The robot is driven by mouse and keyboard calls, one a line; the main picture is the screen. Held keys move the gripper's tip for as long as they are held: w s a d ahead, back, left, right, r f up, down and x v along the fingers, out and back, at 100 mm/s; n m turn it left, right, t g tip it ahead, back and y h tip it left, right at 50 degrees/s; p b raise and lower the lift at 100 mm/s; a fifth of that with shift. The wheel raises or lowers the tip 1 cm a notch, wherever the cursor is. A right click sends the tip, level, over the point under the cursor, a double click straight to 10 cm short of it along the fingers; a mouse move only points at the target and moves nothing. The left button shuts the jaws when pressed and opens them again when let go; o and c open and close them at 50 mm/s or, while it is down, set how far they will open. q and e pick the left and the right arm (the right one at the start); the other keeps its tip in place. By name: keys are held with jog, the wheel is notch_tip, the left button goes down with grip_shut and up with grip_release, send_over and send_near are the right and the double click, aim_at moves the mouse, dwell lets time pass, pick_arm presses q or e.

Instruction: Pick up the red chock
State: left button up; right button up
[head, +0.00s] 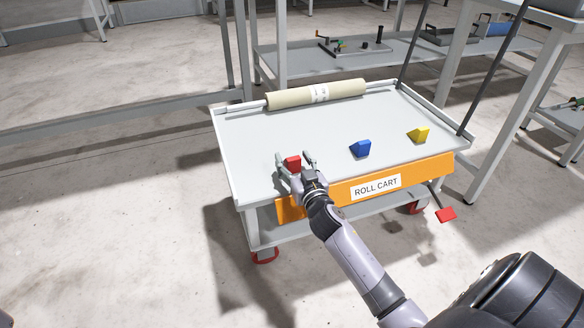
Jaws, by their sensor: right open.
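The red chock (292,163) sits on the top of the roll cart (258,135), near its front left part. My right gripper (295,160) is open, with its fingers on either side of the red chock. Whether the fingers touch it cannot be told. The lower part of the chock is partly hidden by the gripper. My left gripper is not in view.
A blue chock (360,148) and a yellow chock (418,135) stand to the right on the cart top. A cream roll (316,94) lies along the back edge. An orange front panel (405,181) bears a "ROLL CART" label. A shelf with tools (300,62) stands behind.

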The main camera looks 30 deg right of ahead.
jog(key=shift+w, duration=0.1)
jog(key=shift+c, duration=0.2)
jog(key=c, duration=1.2)
jog(key=shift+c, duration=0.2)
jog(key=shift+r, duration=0.15)
